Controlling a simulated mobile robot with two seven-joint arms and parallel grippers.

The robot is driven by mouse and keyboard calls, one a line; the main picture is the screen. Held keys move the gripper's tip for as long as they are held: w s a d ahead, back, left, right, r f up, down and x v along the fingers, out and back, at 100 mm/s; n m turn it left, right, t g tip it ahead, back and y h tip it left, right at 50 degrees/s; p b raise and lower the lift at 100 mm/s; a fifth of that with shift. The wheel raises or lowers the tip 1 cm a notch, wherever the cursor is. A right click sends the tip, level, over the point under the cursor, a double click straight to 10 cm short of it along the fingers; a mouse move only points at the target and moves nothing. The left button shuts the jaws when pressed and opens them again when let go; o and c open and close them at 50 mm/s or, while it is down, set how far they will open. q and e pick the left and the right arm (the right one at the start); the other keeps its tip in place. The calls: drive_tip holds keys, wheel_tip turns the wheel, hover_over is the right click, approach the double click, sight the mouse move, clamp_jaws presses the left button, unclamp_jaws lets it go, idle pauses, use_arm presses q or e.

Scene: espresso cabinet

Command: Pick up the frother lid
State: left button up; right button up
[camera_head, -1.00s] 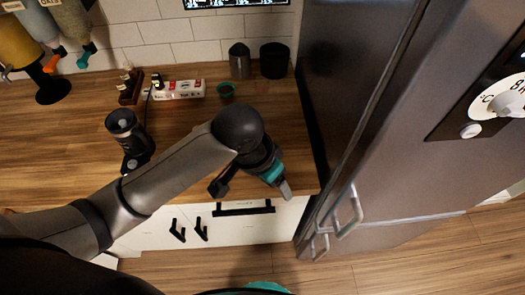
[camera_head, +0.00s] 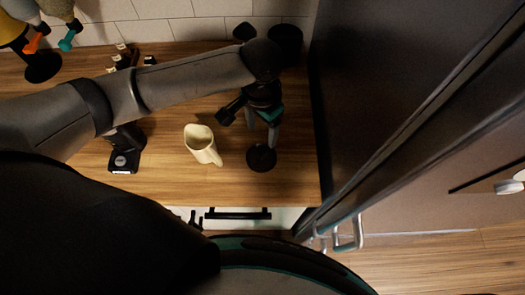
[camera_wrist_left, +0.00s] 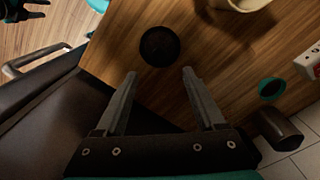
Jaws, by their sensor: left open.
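The frother lid, seen as a small black disc (camera_head: 261,157), lies flat on the wooden counter near its front edge, right of the cream pitcher. It also shows in the left wrist view as a dark round disc (camera_wrist_left: 159,46). My left gripper (camera_head: 261,138) points down at it. In the left wrist view the fingers of this gripper (camera_wrist_left: 159,73) are apart and empty, with the disc just beyond and between their tips. Whether the tips touch it, I cannot tell. A dark part at the top left corner of the wrist view looks like my right gripper (camera_wrist_left: 22,9), cut off.
The cream pitcher (camera_head: 202,143) stands left of the lid. A black base (camera_head: 124,160) is farther left, partly behind my arm. A black canister (camera_head: 285,42) stands at the back. The dark fridge (camera_head: 400,120) closes off the right side.

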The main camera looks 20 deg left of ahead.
use_arm(q)
hover_over(261, 150)
wheel_tip(261, 150, down, 5)
drive_tip(key=shift+d+r, duration=0.1)
drive_tip(key=shift+f, duration=0.85)
drive_tip(key=shift+f+b, duration=0.3)
drive_tip(key=shift+f, duration=1.95)
use_arm(e)
drive_tip(key=shift+w+a+f, duration=0.1)
drive_tip(key=shift+w+f, duration=0.2)
drive_tip(key=shift+w, duration=0.2)
use_arm(q)
drive_tip(key=shift+c, duration=0.3)
clamp_jaws()
use_arm(e)
drive_tip(key=shift+s, duration=0.2)
